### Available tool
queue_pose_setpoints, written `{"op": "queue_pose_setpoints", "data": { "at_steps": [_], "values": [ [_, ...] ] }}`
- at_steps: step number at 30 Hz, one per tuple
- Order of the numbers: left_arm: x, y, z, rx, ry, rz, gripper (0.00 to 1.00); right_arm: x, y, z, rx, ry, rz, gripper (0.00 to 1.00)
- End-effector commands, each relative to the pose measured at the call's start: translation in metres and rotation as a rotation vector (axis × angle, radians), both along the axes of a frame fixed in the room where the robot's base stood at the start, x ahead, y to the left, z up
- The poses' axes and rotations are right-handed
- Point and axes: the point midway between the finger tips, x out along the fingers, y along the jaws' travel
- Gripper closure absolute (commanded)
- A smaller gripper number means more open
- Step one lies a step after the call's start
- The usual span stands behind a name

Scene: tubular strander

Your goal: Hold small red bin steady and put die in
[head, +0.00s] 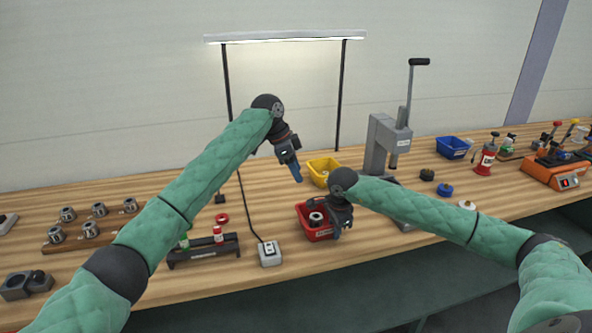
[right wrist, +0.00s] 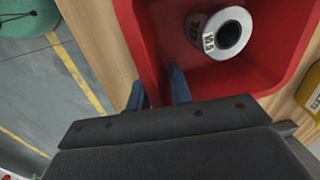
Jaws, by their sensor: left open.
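The small red bin (head: 318,235) stands on the bench near its front edge. The die (head: 316,217), a silver ring with a dark bore and a printed label, is inside the bin; the right wrist view shows this die (right wrist: 218,33) against the red floor and walls. My right gripper (head: 338,234) is at the bin's right side. In the right wrist view its blue fingers (right wrist: 160,92) straddle the bin wall (right wrist: 143,40), one inside and one outside, closed on it. My left gripper (head: 297,175) is open and empty, above and behind the bin, pointing down.
A yellow bin (head: 323,172) stands just behind the red bin. A grey lever press (head: 385,145) is to the right, a power box (head: 270,253) to the left. A rack with small bottles (head: 205,251) and a wooden block of dies (head: 92,228) lie farther left.

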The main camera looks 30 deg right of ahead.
Motion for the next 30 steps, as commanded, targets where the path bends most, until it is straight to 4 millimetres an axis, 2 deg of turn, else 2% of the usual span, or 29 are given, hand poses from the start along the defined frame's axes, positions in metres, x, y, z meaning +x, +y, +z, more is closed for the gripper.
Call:
{"op": "queue_pose_setpoints", "data": {
  "at_steps": [10,14,30],
  "values": [
    [0.0,0.0,0.0,0.0,0.0,0.0,0.52,0.0,0.0,0.001,0.0,0.0,0.0,0.71],
    [0.0,0.0,0.0,0.0,0.0,0.0,0.52,-0.001,-0.001,0.01,-0.001,-0.002,0.0,0.71],
    [0.0,0.0,0.0,0.0,0.0,0.0,0.52,-0.01,0.002,0.102,0.0,-0.002,0.0,0.71]
  ]
}}
